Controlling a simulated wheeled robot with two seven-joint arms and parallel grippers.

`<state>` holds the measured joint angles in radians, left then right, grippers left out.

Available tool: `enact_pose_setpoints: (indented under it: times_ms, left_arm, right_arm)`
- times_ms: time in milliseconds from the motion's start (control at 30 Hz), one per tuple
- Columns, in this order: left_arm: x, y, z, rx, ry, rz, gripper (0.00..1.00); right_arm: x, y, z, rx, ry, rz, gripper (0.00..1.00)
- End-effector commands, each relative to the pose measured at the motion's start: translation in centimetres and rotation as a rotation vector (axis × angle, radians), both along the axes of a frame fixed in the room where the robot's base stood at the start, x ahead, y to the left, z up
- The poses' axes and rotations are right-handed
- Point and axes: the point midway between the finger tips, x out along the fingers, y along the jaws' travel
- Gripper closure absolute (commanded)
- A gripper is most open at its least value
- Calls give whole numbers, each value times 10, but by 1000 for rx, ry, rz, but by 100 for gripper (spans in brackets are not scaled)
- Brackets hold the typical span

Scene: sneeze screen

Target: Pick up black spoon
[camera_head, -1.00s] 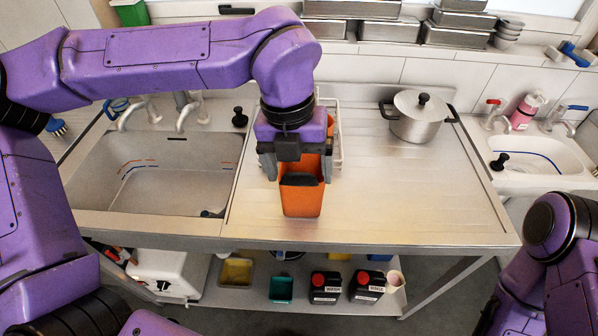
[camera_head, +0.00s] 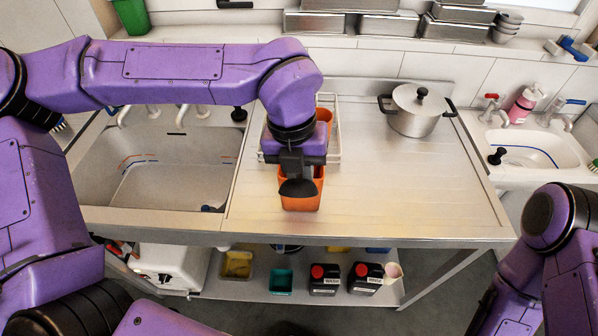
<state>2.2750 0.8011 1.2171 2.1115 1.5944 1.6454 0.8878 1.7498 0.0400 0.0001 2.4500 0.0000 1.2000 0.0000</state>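A black spoon (camera_head: 298,188) shows as a dark rounded shape directly below my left gripper. It overlaps the opening and front rim of an orange container (camera_head: 301,204) on the steel worktop. My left gripper (camera_head: 298,172) points down over this container, its fingers drawn together on the upper part of the spoon. The spoon's handle is hidden by the gripper. I cannot tell whether the spoon still touches the container. My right gripper is out of view; only my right arm shows at the right.
A white wire rack (camera_head: 334,152) with another orange container (camera_head: 325,115) stands behind my gripper. A lidded pot (camera_head: 415,112) is at the back right. A sink (camera_head: 165,175) lies to the left.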

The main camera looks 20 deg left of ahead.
Motion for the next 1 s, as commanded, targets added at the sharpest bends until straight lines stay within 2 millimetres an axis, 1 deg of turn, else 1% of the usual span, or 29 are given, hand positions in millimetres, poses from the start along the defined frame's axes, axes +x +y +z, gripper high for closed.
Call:
enact_pose_setpoints:
  times_ms: [167, 267, 367, 567, 700, 800, 900, 1000]
  left_arm:
    - [1, 0, 9, 1, -3, -1, 100]
    - [1, 0, 24, 0, -3, 1, 100]
    - [1, 0, 45, 0, -5, 1, 100]
    - [1, -1, 98, -1, -5, 3, 100]
    - [1, 0, 139, 0, -5, 3, 100]
    - [0, 0, 160, 0, -3, 2, 100]
    - [0, 0, 173, 1, -1, 1, 100]
    - [0, 0, 179, 0, -1, 1, 100]
  right_arm:
    - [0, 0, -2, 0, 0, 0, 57]
    - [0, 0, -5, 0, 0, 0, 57]
    - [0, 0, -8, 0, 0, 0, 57]
    - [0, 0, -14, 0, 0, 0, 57]
    - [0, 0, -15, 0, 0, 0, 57]
    - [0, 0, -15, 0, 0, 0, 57]
    - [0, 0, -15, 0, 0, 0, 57]
    - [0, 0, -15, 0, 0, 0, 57]
